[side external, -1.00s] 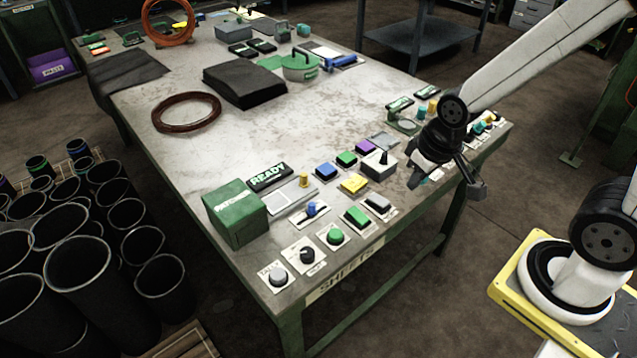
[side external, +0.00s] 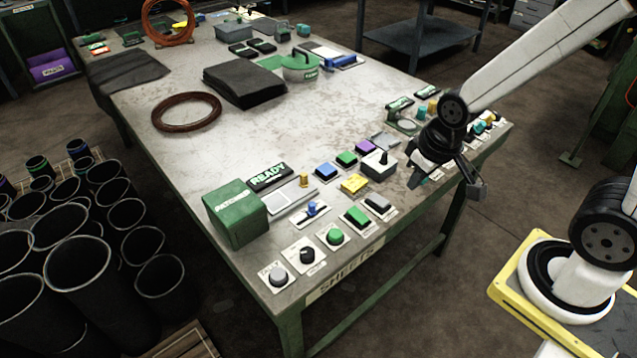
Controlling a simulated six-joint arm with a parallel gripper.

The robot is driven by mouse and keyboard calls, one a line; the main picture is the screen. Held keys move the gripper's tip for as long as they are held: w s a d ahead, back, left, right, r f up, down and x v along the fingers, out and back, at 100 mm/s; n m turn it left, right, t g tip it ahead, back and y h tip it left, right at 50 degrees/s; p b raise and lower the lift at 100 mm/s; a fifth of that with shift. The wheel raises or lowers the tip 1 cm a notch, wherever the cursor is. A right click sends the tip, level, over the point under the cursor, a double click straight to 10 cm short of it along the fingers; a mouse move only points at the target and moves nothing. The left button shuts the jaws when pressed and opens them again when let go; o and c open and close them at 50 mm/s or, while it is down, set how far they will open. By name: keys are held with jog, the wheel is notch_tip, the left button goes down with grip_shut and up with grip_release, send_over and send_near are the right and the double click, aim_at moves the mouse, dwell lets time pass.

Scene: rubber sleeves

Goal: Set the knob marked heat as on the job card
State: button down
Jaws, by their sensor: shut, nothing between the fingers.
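Two round knobs on white plates stand at the table's near left corner: a grey knob (side external: 278,276) and a black knob (side external: 307,255). The small lettering on their plates is too small to read, so I cannot tell which is marked heat. No job card can be made out for certain. My gripper (side external: 472,188) is at the right end of the table, pointing down near its front edge, shut and empty. It is well to the right of both knobs. My wrist hides some of the small parts behind it.
A green box (side external: 235,214), a READY sign (side external: 269,177), a blue slider (side external: 311,208), several coloured buttons and a grey lever box (side external: 379,166) line the near side. Black sheets (side external: 245,83) and a brown ring (side external: 186,111) lie farther back. The table's middle (side external: 270,125) is clear.

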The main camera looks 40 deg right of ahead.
dwell(0.3)
jog(key=c, duration=0.8)
grip_release()
jog(key=shift+c, duration=0.2)
jog(key=o, duration=0.6)
jog(key=shift+w+a+f, duration=0.1)
jog(key=shift+w+a, duration=0.15)
jog(key=shift+w, duration=0.15)
jog(key=shift+o, duration=0.2)
jog(key=n+g, duration=0.3)
jog(key=n, duration=0.6)
send_over(307, 252)
notch_tip(307, 252, down, 12)
jog(key=shift+a, duration=0.1)
jog(key=shift+f, duration=0.1)
jog(key=shift+f, duration=3.75)
